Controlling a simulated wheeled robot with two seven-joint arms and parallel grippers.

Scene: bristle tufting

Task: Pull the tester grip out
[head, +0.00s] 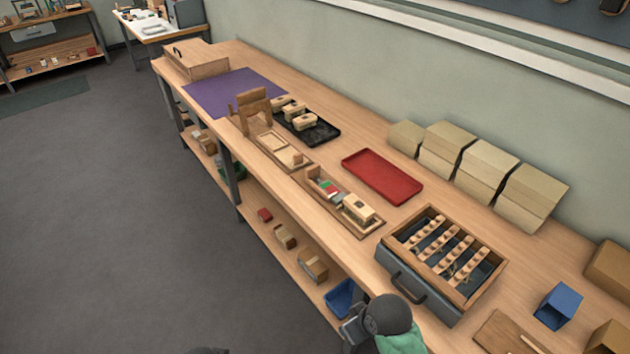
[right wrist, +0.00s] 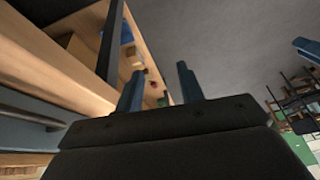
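The tester (head: 322,193) is a narrow wooden board on the bench, near its front edge, with green, red and white patches. A pale wooden block (head: 358,208) with a dark spot on top sits at its right end. It looks like the tester grip, but I cannot tell for certain. My right gripper (head: 352,330) is at the bottom of the head view, in front of the bench and well apart from the tester. In the right wrist view its two fingers (right wrist: 158,92) stand apart with nothing between them.
A red tray (head: 381,169) lies behind the tester. A drawer-like box (head: 427,290) with several bristle strips stands to its right. A black tray (head: 325,132) with brush blocks and a wooden fixture (head: 279,154) are to its left. The lower shelf holds a blue bin (head: 340,298).

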